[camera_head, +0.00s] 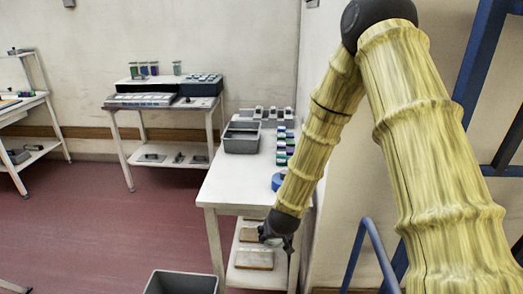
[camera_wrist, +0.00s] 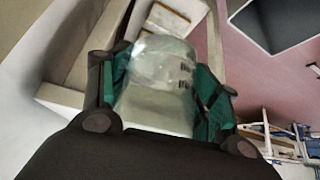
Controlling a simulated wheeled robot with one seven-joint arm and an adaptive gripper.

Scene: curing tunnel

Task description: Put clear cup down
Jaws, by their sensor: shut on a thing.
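The clear cup (camera_wrist: 155,85) shows in the wrist view as a see-through, whitish vessel between the green-padded fingers of my gripper (camera_wrist: 160,75). My gripper is shut on it, with one finger on each side. In the head view my gripper (camera_head: 279,232) hangs at the near end of the white table (camera_head: 235,188), beside its edge and below the top. The cup is small and hard to make out there. The fingers cover parts of its sides.
The table holds a grey bin (camera_head: 241,138), small coloured boxes and a blue roll (camera_head: 278,181). Its lower shelf carries flat boxes (camera_head: 254,259). A dark grey crate (camera_head: 181,283) stands in front. A blue frame (camera_head: 485,62) is at right. Red floor (camera_head: 120,225) is open at left.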

